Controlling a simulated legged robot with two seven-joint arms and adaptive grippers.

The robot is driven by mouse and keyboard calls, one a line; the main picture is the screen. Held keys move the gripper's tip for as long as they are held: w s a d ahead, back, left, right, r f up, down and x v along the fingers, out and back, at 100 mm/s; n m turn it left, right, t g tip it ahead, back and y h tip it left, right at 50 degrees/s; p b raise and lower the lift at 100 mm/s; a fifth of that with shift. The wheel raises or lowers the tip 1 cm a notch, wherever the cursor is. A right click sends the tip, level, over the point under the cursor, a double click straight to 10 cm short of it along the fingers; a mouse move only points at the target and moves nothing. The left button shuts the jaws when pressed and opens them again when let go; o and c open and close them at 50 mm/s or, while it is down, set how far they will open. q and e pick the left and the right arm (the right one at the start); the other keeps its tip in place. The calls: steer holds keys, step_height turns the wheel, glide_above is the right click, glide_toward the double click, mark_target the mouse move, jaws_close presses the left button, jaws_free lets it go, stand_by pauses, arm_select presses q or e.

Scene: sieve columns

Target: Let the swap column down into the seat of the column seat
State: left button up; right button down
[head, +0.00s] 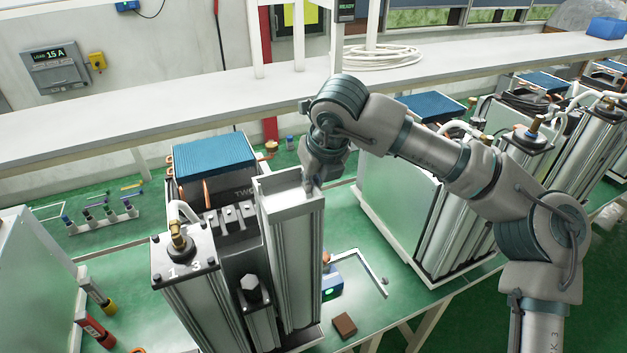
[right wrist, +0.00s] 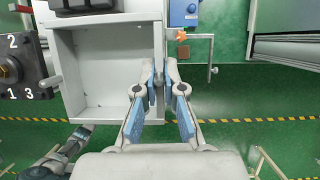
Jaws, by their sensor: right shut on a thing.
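The swap column appears to be the tall silver column with a hollow, open top (head: 297,250). It stands upright beside the column with the black plate marked 1 and 3 (head: 185,255). In the right wrist view its open top (right wrist: 105,70) shows a pale, empty inside. My right gripper (head: 313,186) is shut on its right wall; the fingers (right wrist: 160,85) meet at that rim in the right wrist view. The column seat is hidden around the column's foot, so I cannot tell whether the foot touches it. My left gripper does not show in the head view.
A blue-topped unit (head: 213,155) stands behind the column. A blue box (head: 332,287), a brown block (head: 344,325) and a bent metal bar (head: 368,268) lie to its right on the green bench. More column units stand farther right. A white shelf (head: 200,97) runs behind.

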mark_target(310, 195)
steer(key=shift+a+f+b, duration=0.35)
steer(key=shift+f+b, duration=0.25)
steer(key=shift+b, duration=0.05)
steer(key=shift+s+a+f+b, duration=0.1)
steer(key=shift+a+f+b, duration=0.1)
steer(key=shift+f+b, duration=0.5)
steer(key=shift+d+f+b, duration=0.1)
steer(key=shift+f+b, duration=0.5)
steer(key=shift+f, duration=0.25)
steer(key=shift+d+f+b, duration=0.3)
steer(key=shift+f+b, duration=0.25)
steer(key=shift+f, duration=0.1)
steer(key=shift+a, duration=0.3)
steer(key=shift+d, duration=0.3)
steer(key=shift+a, duration=0.2)
